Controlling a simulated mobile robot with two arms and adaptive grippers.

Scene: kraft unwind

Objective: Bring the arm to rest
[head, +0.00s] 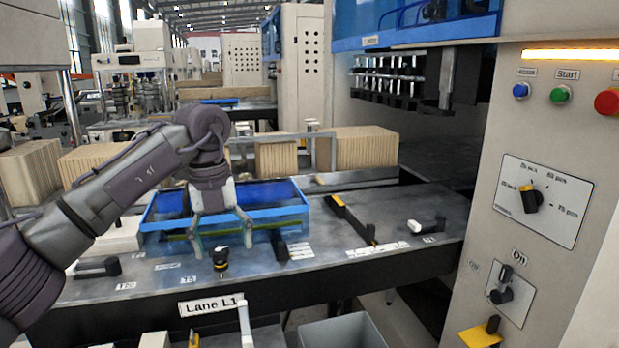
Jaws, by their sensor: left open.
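My left arm comes in from the left, and its gripper (222,243) points down over the front part of the machine table (330,262). The gripper is open, its two fingers spread apart with nothing visible between them. The fingers stand in front of the blue tray (292,207). A small black and yellow knob (220,262) is close below the fingertips; I cannot tell whether they touch it. My right gripper is not in view.
Black handles lie on the table at left (97,267) and right (352,218). Stacks of brown kraft stock (365,148) stand behind. A control panel (545,200) with buttons and a rotary dial rises at right. A grey bin (343,331) is below the front edge.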

